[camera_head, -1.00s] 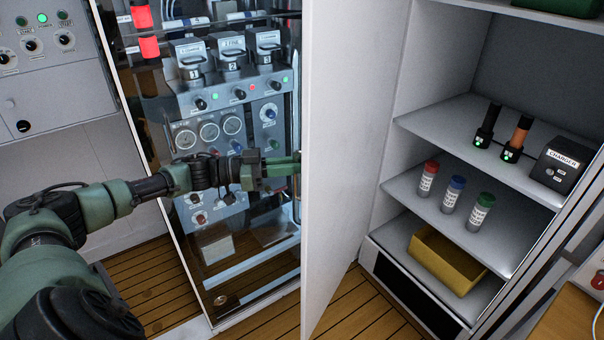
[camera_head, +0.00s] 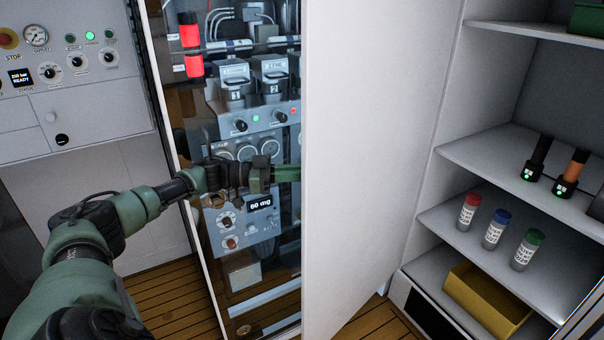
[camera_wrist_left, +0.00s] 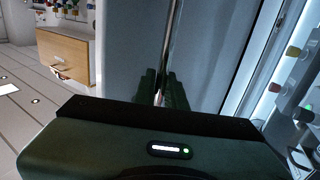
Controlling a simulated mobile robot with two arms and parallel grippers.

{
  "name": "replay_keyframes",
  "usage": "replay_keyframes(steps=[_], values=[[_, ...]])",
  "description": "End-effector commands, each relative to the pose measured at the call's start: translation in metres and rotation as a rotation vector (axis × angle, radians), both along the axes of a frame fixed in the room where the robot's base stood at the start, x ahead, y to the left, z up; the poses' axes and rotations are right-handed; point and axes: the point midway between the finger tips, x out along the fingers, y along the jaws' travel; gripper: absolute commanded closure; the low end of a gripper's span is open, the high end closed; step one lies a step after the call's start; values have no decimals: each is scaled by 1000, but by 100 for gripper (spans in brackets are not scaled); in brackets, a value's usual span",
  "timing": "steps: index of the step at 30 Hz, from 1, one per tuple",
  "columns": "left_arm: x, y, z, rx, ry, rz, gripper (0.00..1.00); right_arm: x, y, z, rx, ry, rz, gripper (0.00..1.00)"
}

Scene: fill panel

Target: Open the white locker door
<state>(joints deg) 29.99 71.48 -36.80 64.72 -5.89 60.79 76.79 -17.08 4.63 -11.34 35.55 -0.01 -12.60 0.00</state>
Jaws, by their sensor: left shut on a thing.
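The white locker door (camera_head: 365,150) stands open in the head view, swung out to the left of the locker's shelves. My left gripper (camera_head: 284,173) reaches in from the left to the door's free edge. Its fingertips are partly hidden behind the door. In the left wrist view my gripper's dark green fingers (camera_wrist_left: 163,88) are closed around a thin vertical metal bar (camera_wrist_left: 169,45) along a grey panel, which looks like the door's handle. The exact contact is dark. My right gripper is not in view.
The open locker (camera_head: 520,160) holds red, blue and green capped tubes, black-bodied devices and a yellow bin (camera_head: 487,298). A glass-fronted equipment cabinet (camera_head: 245,210) stands close behind my left gripper. A grey control panel (camera_head: 75,90) is at the far left. Plank floor shows below.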

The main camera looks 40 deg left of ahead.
Motion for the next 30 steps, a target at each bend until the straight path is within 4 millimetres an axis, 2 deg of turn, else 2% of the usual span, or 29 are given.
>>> replay_keyframes(steps=[1,2,3,4,14,17,24,30], values=[[0,0,0,0,1,2,100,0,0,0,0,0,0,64],[0,0,0,0,1,2,83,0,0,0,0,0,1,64],[0,0,0,0,1,2,72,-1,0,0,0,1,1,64],[0,0,0,0,0,2,67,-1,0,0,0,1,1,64],[-1,2,0,1,-1,2,67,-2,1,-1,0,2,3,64],[-7,9,-2,3,0,4,67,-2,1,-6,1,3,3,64],[-35,39,-4,4,2,3,67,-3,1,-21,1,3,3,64],[-50,54,-2,1,1,2,67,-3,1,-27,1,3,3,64]])
